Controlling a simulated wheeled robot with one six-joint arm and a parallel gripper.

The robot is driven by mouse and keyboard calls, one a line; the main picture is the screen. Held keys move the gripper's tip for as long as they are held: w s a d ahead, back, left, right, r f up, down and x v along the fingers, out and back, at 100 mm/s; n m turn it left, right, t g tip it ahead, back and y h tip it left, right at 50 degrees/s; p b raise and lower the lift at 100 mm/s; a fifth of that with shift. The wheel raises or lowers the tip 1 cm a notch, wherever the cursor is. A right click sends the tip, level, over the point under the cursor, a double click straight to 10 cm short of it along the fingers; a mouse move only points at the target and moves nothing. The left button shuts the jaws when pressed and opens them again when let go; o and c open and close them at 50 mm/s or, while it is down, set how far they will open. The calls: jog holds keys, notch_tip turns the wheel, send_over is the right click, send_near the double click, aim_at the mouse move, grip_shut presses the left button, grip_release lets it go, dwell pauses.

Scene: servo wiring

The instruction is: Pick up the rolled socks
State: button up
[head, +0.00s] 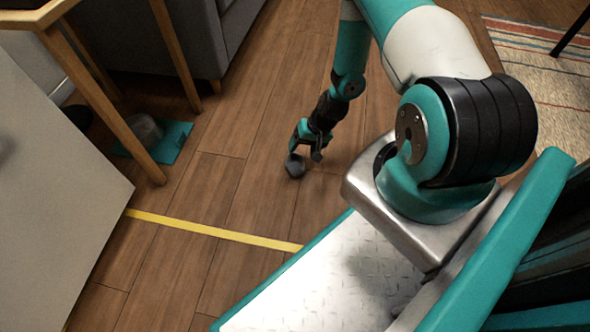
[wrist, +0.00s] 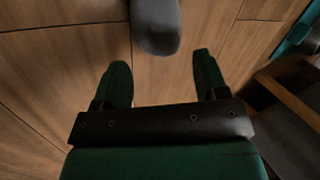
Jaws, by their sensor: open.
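The rolled socks (head: 295,166) are a small dark grey bundle on the wooden floor, just beside my gripper (head: 309,154) in the head view. In the wrist view the grey socks (wrist: 155,25) lie at the top centre, cut off by the frame edge. My gripper (wrist: 162,82) shows there with its two green fingers spread apart and wood floor between them. The socks lie just beyond the fingertips, roughly in line with the gap. Nothing is held. I cannot tell how high the fingers are above the floor.
A yellow stripe (head: 210,230) crosses the floor. A wooden-legged table (head: 45,170) stands at the left, near a teal mat (head: 176,140) with a bowl (head: 146,129) on it. A grey sofa (head: 160,40) is behind. A striped rug (head: 550,90) lies at the right. Floor around the socks is clear.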

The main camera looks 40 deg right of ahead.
aim_at(299, 155)
jog(key=shift+s+b+x, duration=0.1)
jog(key=shift+b+x, duration=1.2)
jog(key=shift+x, duration=0.25)
jog(key=shift+s+b+x, duration=0.15)
jog(key=shift+b+x, duration=1.1)
jog(key=shift+x, duration=0.3)
jog(key=shift+a+r, duration=0.1)
jog(key=c, duration=0.6)
